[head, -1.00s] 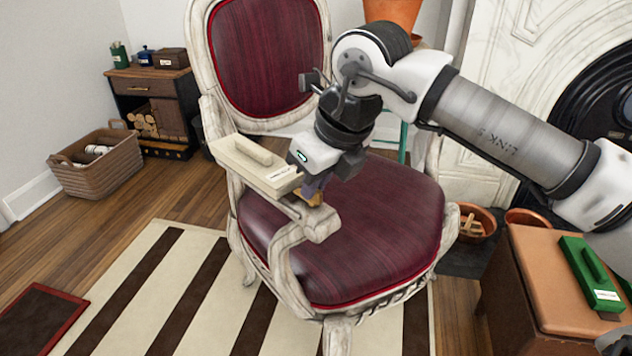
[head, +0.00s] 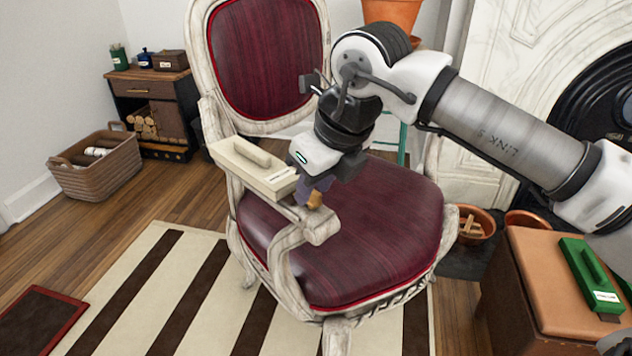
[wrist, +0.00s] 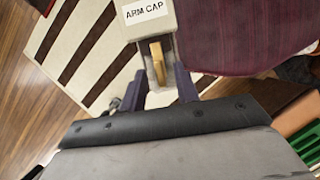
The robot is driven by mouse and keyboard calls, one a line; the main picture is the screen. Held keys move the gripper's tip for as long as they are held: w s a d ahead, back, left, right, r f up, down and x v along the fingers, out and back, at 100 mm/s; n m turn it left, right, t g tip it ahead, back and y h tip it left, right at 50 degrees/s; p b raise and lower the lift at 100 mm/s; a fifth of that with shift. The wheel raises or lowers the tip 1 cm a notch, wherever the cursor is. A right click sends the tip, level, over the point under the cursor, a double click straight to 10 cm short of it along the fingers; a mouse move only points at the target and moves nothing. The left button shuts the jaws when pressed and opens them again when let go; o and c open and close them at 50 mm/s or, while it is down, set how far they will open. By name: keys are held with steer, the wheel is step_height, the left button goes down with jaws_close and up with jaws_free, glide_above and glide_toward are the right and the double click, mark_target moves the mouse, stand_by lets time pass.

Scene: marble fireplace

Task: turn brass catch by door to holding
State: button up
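The brass catch (wrist: 158,62) is a small upright tab in a dark slot at the end of a cream block labelled ARM CAP (wrist: 148,22). In the head view the block (head: 250,165) lies along the left armrest of the red chair, and the catch (head: 315,200) shows at its front end. My gripper (wrist: 157,75) is at the catch, with its two purple fingers apart, one on either side. Gaps show between the fingers and the catch in the wrist view.
The chair's armrest (head: 321,226) lies just below my gripper, and the red seat (head: 370,240) is clear. A green labelled block (head: 590,277) lies on a leather-topped stool (head: 545,265) at the right. A wicker basket (head: 97,172) stands at the left.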

steer(key=p+v, duration=0.4)
steer(key=v, duration=0.9)
steer(key=shift+s+r, duration=0.2)
steer(key=shift+r, duration=0.05)
steer(key=shift+s+d, duration=0.1)
